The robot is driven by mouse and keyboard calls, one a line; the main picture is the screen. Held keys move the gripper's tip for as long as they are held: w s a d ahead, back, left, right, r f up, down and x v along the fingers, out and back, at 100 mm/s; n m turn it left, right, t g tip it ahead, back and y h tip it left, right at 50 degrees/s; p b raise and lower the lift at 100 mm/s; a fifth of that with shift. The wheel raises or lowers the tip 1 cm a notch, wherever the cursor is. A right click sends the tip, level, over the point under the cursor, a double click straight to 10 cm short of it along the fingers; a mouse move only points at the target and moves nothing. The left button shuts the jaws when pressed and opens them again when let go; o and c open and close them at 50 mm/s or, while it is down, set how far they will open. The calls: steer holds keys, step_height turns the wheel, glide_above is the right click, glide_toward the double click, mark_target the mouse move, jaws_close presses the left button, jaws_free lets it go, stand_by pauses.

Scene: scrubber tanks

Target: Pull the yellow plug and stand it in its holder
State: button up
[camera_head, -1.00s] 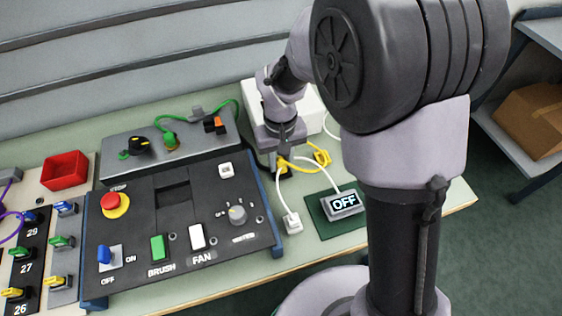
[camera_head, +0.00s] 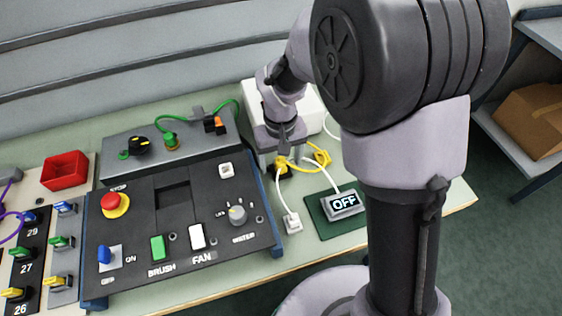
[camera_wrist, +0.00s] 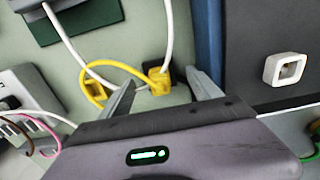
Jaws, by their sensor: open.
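The yellow plug (camera_wrist: 158,80) sits against a small black part, with a yellow cable looping from it to the left. In the head view the plug (camera_head: 281,163) is just below my gripper (camera_head: 283,152), partly hidden by it. In the wrist view my gripper (camera_wrist: 163,94) is open, one finger to each side of the plug and apart from it. A second yellow piece (camera_wrist: 94,88) is at the other end of the cable loop. I cannot tell which part is the holder.
The black control panel (camera_head: 185,262) lies to the left, with its blue edge close to the plug. A white cable passes right beside the plug to a white block (camera_head: 292,222). An OFF display (camera_head: 343,203) is on a green mat. A white box (camera_head: 311,104) stands behind.

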mark_target(281, 160)
step_height(281, 160, up, 17)
steer(key=p, duration=0.7)
steer(key=shift+r, duration=0.2)
steer(key=shift+c, duration=1.1)
steer(key=shift+f+n+p, duration=0.2)
steer(key=shift+n+p, duration=0.2)
steer(key=shift+n, duration=0.1)
steer(key=c, duration=0.3)
step_height(281, 160, down, 7)
steer(key=n+p, duration=0.4)
steer(key=n, duration=1.1)
steer(key=shift+f, duration=0.1)
steer(key=shift+c, duration=0.4)
steer(key=shift+f+n, duration=0.45)
steer(key=shift+n, duration=0.55)
steer(key=shift+f, duration=0.1)
